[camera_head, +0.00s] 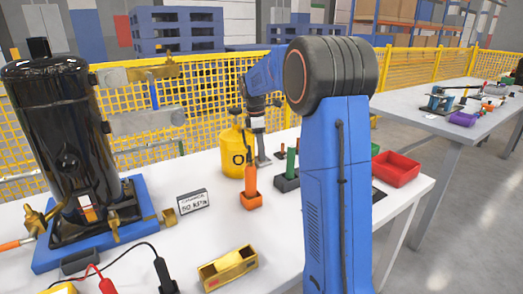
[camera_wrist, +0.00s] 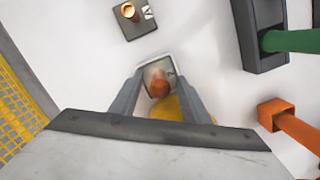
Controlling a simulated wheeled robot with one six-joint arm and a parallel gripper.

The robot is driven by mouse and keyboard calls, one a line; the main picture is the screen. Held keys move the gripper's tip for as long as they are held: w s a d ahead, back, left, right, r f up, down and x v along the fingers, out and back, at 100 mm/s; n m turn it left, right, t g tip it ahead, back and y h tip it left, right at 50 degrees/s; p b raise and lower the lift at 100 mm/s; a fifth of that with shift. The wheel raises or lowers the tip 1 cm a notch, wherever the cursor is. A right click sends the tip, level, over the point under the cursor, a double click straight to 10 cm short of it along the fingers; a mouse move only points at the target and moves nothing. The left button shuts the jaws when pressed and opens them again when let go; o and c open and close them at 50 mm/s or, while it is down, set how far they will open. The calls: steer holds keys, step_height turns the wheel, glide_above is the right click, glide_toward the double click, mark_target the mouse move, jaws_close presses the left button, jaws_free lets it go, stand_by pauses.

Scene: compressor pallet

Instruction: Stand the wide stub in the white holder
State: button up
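My gripper (camera_wrist: 158,88) points down over the table, and its two fingers stand apart. Between them is a small square holder with a pale rim (camera_wrist: 150,66). A short copper-coloured stub (camera_wrist: 159,86) shows at this holder, with clear gaps between it and both fingers. It appears to stand in the holder, but its lower end is hard to make out.
A dark holder with another copper stub (camera_wrist: 129,11) lies beyond. A green handle (camera_wrist: 292,41) in a dark block and an orange handle (camera_wrist: 298,130) in an orange block stand to the right. A yellow canister (camera_head: 233,155) is close to my gripper. A red bin (camera_head: 397,169) stands right.

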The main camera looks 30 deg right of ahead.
stand_by(0.3)
step_height(320, 180, up, 17)
steer(key=w+a, duration=0.1)
steer(key=shift+a, duration=0.4)
steer(key=shift+r, duration=0.1)
stand_by(0.5)
